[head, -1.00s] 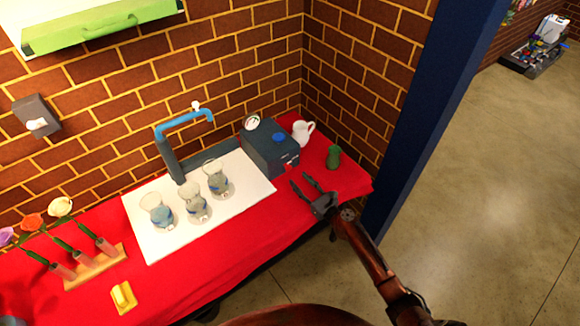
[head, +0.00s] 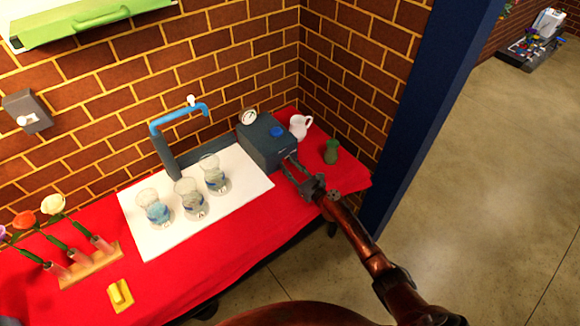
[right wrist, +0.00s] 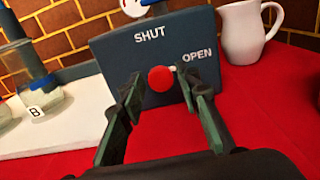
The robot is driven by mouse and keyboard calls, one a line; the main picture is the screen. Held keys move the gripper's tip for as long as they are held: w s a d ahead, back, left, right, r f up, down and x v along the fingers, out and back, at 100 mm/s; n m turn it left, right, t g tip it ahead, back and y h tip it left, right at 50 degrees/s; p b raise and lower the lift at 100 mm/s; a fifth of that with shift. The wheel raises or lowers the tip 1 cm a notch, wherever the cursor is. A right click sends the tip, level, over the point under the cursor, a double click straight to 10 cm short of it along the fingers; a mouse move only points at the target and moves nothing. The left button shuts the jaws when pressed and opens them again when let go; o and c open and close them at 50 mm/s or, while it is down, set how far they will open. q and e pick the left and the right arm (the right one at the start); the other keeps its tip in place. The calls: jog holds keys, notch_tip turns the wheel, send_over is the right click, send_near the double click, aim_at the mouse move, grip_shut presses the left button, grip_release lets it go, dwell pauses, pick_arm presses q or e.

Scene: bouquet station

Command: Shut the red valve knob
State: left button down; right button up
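The red valve knob (right wrist: 161,78) sits on the front of a dark grey box (head: 262,142), under the printed words SHUT and OPEN. A small pale mark at the knob's upper right points toward OPEN. My right gripper (right wrist: 160,88) is open, with one finger to each side of the knob in the right wrist view; I see no clear contact. In the head view my right gripper (head: 288,167) is at the box's front and hides the knob. My left gripper is not in view.
A white jug (head: 300,127) and a green vase (head: 331,152) stand right of the box. Several glass vases, one of them here (head: 215,175), stand on a white mat (head: 150,240) under a blue tap (head: 180,117). Red cloth (head: 240,232) in front is clear.

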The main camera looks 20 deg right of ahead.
jog(key=c, duration=0.3)
grip_shut()
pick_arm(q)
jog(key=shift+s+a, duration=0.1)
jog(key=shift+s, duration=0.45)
